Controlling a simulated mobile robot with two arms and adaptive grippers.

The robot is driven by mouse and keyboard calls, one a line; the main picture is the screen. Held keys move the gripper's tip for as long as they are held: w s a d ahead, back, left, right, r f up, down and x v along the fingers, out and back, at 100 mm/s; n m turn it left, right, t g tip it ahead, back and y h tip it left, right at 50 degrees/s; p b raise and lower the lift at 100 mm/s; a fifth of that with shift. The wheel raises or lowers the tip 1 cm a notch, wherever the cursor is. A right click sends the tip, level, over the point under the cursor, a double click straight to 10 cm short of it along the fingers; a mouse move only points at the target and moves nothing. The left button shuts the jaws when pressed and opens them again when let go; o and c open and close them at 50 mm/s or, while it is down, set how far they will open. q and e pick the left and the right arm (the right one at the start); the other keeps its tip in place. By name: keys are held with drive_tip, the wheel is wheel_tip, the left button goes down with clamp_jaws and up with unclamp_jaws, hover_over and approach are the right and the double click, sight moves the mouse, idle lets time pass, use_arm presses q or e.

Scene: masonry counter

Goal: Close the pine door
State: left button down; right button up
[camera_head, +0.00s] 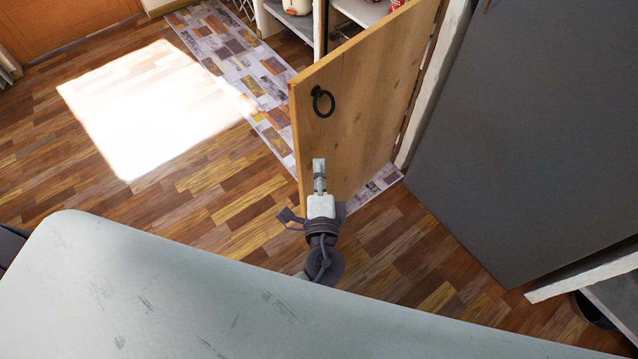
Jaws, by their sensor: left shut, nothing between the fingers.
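The pine door (365,100) stands open in the upper middle of the head view, swung out from the cabinet. It has a black ring handle (323,102) near its free edge. My left gripper (319,168) is shut and empty. In the picture its fingertips overlap the lower part of the door near the free edge, below the ring. I cannot tell whether they touch the wood. My right gripper is not in view.
Open shelves (352,12) with a few items show behind the door. A large grey panel (530,130) stands at the right. A patterned rug (235,65) lies on the wood floor. The floor (215,185) left of the door is clear.

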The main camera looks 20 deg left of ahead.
sight(305, 134)
use_arm(q)
drive_tip(key=w+a, duration=0.1)
drive_tip(key=w, duration=0.1)
drive_tip(key=w+a+p, duration=0.1)
drive_tip(key=w+a, duration=0.1)
drive_tip(key=shift+w+a, duration=0.5)
drive_tip(key=shift+a, duration=0.25)
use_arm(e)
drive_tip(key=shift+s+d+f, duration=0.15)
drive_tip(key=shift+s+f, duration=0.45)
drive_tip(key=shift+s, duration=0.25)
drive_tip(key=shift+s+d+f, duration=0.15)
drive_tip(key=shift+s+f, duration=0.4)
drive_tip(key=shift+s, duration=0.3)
